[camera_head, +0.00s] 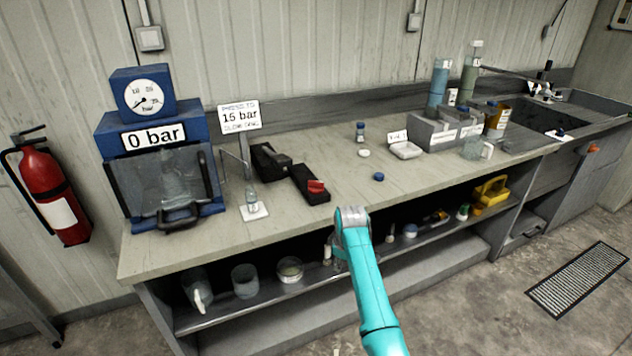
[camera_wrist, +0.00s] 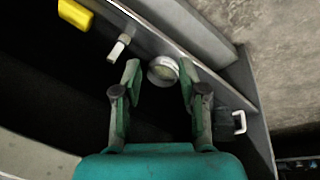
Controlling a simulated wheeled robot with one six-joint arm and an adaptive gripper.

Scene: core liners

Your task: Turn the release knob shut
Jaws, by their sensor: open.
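A red knob (camera_head: 316,187), which looks like the release knob, sits on a black block (camera_head: 306,184) on the bench; its exact turn is too small to tell. Beside it is a black pump unit (camera_head: 268,160) with a lever. The blue press (camera_head: 155,170) stands to the left, its sign reading 0 bar. My teal arm reaches up to the bench's front edge, below and right of the knob. My gripper (camera_wrist: 160,68) shows in the wrist view with its fingers apart and nothing held. It faces the lower shelf; the knob is not in that view.
A round jar (camera_wrist: 163,70) lies in line between my fingers, on the shelf under the bench. A sign (camera_head: 239,118) reads 15 bar.

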